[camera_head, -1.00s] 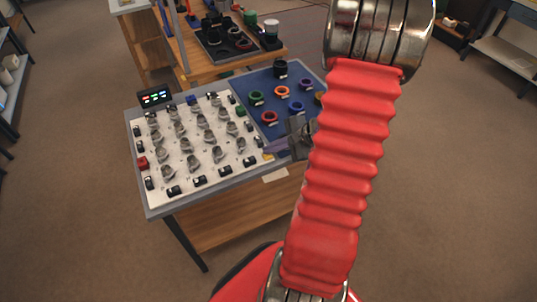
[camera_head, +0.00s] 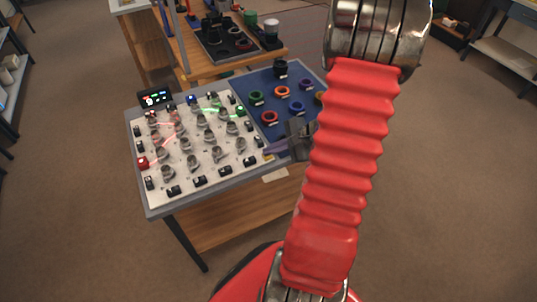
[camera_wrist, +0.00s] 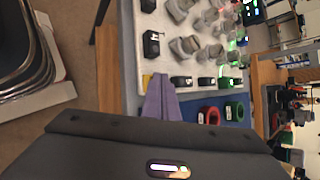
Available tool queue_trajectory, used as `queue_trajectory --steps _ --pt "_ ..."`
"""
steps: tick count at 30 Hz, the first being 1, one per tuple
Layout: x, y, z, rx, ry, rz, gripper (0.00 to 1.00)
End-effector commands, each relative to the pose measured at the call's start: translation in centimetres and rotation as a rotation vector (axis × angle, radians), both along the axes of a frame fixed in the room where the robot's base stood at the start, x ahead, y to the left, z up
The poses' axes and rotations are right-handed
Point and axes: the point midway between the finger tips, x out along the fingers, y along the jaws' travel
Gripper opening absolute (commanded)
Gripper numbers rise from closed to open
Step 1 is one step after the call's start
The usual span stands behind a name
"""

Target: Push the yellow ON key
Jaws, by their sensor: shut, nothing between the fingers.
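The yellow ON key (camera_wrist: 147,80) is at the near corner of the white board (camera_head: 205,187), beside the blue mat. In the wrist view a sliver of it shows right at the tip of my gripper (camera_wrist: 160,80). My gripper is shut and empty, its purple fingers together. In the head view the gripper tip (camera_head: 268,152) is over the key's corner and covers most of the key. I cannot tell from this whether the tip presses the key or is just above it. Red and green light lines run between the grey mounts on the board.
Grey mounts and black blocks crowd the board. A red key (camera_head: 143,162), a green key (camera_head: 240,111) and a small display (camera_head: 155,98) are at its edges. Coloured rings lie on the blue mat (camera_head: 277,93). A wooden bench (camera_head: 262,66) with a black tray stands behind.

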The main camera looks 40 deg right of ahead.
Motion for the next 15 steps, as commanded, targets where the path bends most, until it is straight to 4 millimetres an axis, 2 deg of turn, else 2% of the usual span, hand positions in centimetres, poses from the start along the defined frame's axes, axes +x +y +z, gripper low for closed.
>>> queue_trajectory --steps 15 --pt "-0.02 0.03 0.73 -0.001 0.0 0.002 0.0"
